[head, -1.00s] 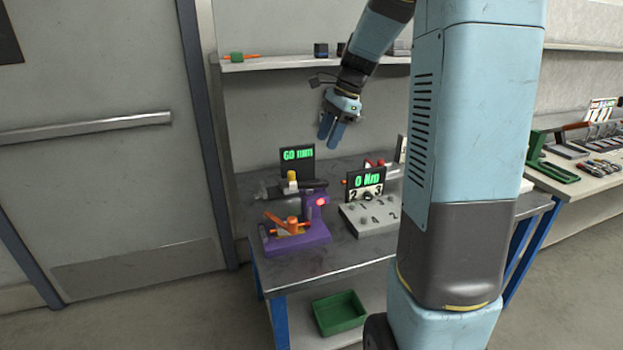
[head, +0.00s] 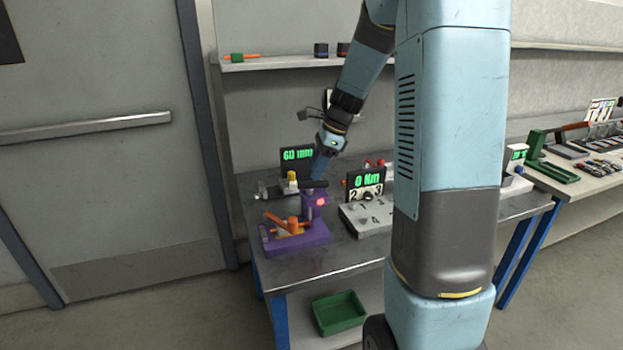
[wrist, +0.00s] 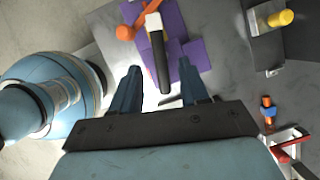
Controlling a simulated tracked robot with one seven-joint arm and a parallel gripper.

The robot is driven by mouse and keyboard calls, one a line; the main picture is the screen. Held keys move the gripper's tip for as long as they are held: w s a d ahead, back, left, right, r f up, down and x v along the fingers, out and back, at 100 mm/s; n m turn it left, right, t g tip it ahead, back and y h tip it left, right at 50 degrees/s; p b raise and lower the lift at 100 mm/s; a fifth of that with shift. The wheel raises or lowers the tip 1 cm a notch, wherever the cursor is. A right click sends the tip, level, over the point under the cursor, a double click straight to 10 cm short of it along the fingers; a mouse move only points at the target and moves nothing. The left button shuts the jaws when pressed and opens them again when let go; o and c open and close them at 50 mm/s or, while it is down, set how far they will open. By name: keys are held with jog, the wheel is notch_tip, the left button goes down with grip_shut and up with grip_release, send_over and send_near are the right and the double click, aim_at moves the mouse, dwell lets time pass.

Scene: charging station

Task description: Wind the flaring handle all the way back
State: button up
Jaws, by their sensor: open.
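A purple fixture (head: 312,238) stands at the near left of the metal bench, with an orange handle (head: 293,226) on it and a lit red spot on its upright part. In the wrist view the purple fixture (wrist: 188,52) is at the top, with the orange handle (wrist: 125,32) at its upper left. A white and black bar (wrist: 162,70) reaches down between my fingertips in that view; I cannot tell which part it is. My gripper (head: 320,168) is open behind the purple fixture, its fingertips partly hidden. In the wrist view, my gripper (wrist: 160,68) shows its fingers apart.
A "60 mm" display (head: 297,156) and a yellow-knobbed device (head: 291,182) stand behind the fixture. A grey numbered block (head: 352,220) with a "0 Nm" display (head: 365,182) is to the right. A green bin (head: 339,312) sits on the lower shelf.

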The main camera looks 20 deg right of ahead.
aim_at(310, 182)
jog(key=shift+x, duration=2.05)
grip_shut()
